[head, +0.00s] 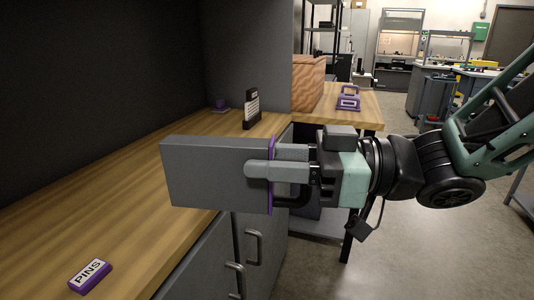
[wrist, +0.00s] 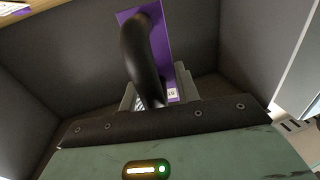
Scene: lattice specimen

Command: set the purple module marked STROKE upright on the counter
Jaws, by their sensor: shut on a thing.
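The module in my gripper has a dark grey box body (head: 215,178) and a purple end plate (head: 271,185) with a black handle. It lies on its side in the air, over the counter's front edge, with the purple end toward my wrist. In the wrist view, the purple plate (wrist: 165,75) and the black handle (wrist: 140,55) are close up. A small white label there is too cut off to read as STROKE. My gripper (head: 270,162) is shut on the module near its purple end, with a finger along its side. The wooden counter (head: 150,220) is below it.
A purple block marked PINS (head: 90,277) lies at the counter's near end. A wooden box (head: 308,80) and purple item (head: 348,98) are beyond. The counter's middle is clear.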

